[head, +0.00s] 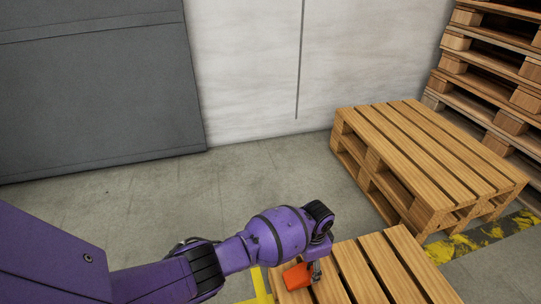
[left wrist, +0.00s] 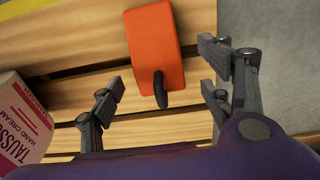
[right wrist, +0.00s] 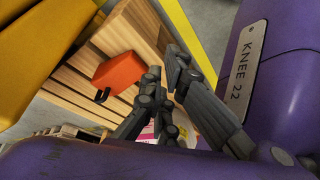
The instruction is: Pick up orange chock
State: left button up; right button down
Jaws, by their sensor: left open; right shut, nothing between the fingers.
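The orange chock (head: 297,276) lies on a wooden pallet (head: 392,262) at the bottom of the head view, partly behind my left gripper (head: 317,268). In the left wrist view the chock (left wrist: 153,38) is a flat orange block with a dark loop handle (left wrist: 160,88). My left gripper (left wrist: 165,82) is open, its fingers on either side of the handle and apart from it. My right gripper (right wrist: 168,72) is shut and empty. The chock (right wrist: 121,71) shows left of its fingers in the right wrist view.
A second pallet stack (head: 425,150) stands behind at right, with taller stacked pallets (head: 490,75) beyond. A grey panel (head: 95,80) is at back left. Floor between is clear.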

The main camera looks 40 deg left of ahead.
aim_at(309, 271)
pick_arm(q)
jog(key=f+b, duration=0.2)
jog(key=f, duration=0.1)
jog(key=f+b, duration=0.1)
jog(key=shift+w+d+f, duration=0.15)
jog(key=shift+d+f, duration=0.05)
jog(key=shift+d, duration=0.05)
jog(key=shift+w+f, duration=0.1)
jog(key=shift+f, duration=0.3)
jog(key=shift+r, duration=0.1)
jog(key=c, duration=1.5)
jog(key=shift+c, duration=0.2)
jog(key=shift+r, duration=0.15)
